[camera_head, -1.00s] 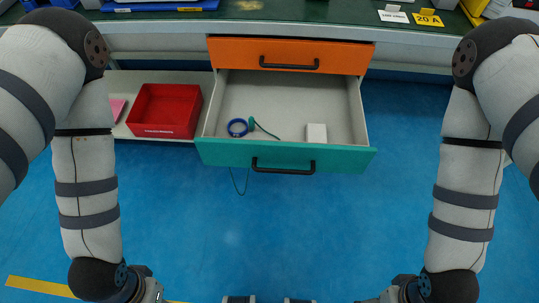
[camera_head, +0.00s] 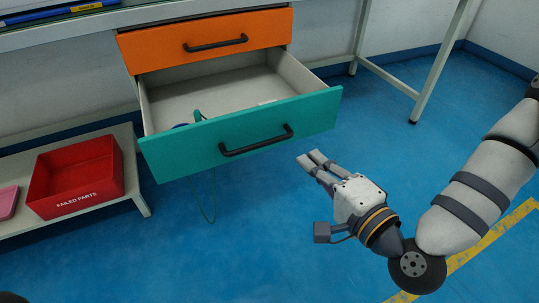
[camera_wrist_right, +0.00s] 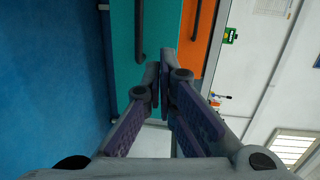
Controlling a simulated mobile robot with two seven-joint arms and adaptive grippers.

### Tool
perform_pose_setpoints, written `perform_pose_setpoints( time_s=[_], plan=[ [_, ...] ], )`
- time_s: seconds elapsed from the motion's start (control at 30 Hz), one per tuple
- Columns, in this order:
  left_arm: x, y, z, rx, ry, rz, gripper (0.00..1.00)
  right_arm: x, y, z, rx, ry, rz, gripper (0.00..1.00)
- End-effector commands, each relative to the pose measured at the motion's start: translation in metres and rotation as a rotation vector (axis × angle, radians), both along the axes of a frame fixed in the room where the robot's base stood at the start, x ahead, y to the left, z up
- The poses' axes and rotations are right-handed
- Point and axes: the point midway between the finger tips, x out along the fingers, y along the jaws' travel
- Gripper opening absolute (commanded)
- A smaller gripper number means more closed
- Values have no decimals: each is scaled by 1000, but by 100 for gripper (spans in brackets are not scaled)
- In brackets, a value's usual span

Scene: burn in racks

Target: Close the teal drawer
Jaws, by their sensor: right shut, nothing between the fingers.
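The teal drawer (camera_head: 200,154) is pulled well out below the shut orange drawer (camera_head: 170,45). Its black handle (camera_head: 256,141) runs across the teal front. Inside, part of a blue item, a green cord end and a white item show, partly hidden by the front. My right gripper (camera_head: 312,160) is shut and empty, in front of the drawer's right end and a little below it, apart from the handle. In the right wrist view the shut fingers (camera_wrist_right: 160,75) point towards the teal front (camera_wrist_right: 124,60), with the handle (camera_wrist_right: 140,35) beside them. My left gripper is out of view.
A red bin (camera_head: 75,178) marked FAILED PARTS sits on a low shelf (camera_head: 125,150) at left, beside a pink item (camera_head: 8,202). A green cord (camera_head: 205,205) hangs under the drawer. A table leg (camera_head: 440,65) stands at right. The blue floor ahead is clear.

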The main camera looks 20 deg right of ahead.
Motion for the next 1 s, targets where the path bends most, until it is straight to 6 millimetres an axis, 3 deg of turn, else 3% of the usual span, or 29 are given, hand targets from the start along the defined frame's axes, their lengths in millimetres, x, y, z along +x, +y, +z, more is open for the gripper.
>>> perform_pose_setpoints(
  time_s=[0.03,0.17,0.27,0.8,1.0],
  plan=[
    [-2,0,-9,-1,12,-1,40,6,-9,1,28,-42,-34,0],
    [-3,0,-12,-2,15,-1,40,13,-19,16,64,-108,-72,0],
    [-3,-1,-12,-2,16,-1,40,24,-19,19,63,-114,-72,0],
    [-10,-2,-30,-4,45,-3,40,133,-14,17,61,-106,-71,0],
    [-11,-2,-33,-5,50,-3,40,149,-14,17,61,-103,-71,0]
  ],
)
